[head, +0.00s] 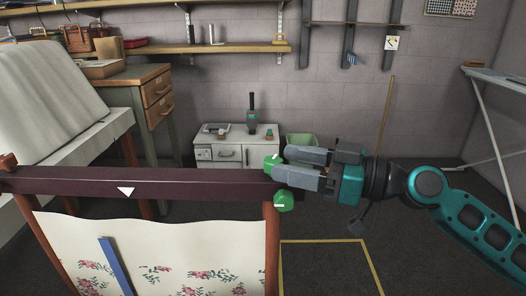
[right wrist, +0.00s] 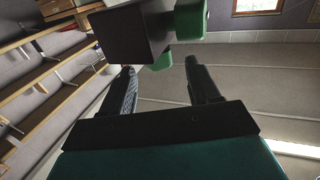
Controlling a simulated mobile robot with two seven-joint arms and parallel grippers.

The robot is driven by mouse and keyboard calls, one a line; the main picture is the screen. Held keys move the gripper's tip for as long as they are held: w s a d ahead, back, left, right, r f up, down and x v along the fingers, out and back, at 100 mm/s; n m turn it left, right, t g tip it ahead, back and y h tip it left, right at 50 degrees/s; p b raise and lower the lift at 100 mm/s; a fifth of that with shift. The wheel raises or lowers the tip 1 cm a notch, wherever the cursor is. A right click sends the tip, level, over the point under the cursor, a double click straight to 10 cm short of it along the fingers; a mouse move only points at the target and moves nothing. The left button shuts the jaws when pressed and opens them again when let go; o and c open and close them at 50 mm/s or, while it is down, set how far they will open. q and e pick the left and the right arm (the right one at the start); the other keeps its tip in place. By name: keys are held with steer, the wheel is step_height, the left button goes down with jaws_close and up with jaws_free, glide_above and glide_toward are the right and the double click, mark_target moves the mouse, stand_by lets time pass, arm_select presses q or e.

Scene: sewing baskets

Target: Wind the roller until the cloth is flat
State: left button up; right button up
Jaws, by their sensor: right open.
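The roller (head: 170,184) is a dark beam across the head view, with a white triangle on its front. A green knob (head: 284,201) is at its right end; green lobes also show in the right wrist view (right wrist: 190,20). The floral cloth (head: 200,260) hangs below the beam in a wooden frame; its upper edge looks wavy. My right gripper (head: 281,168) is open, pointing left, its fingers at the knob. In the right wrist view the fingertips (right wrist: 160,68) stand apart below the beam end and knob; contact cannot be told. My left gripper is out of view.
A blue strip (head: 115,266) stands in front of the cloth. A white cabinet (head: 236,150) and a green bin (head: 302,140) stand behind. A wooden drawer unit (head: 150,92) is at the left. Open floor with a yellow outline (head: 330,241) lies right of the frame.

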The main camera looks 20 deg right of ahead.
mark_target(269, 158)
steer(key=p+x, duration=0.1)
steer(key=x, duration=0.3)
steer(key=shift+w+a+r, duration=0.15)
steer(key=shift+a, duration=0.1)
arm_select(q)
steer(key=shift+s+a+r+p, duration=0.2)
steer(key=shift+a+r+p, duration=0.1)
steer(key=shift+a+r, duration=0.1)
arm_select(e)
steer(key=shift+w+a, duration=0.35)
steer(key=shift+a, duration=0.15)
steer(key=shift+c, duration=0.3)
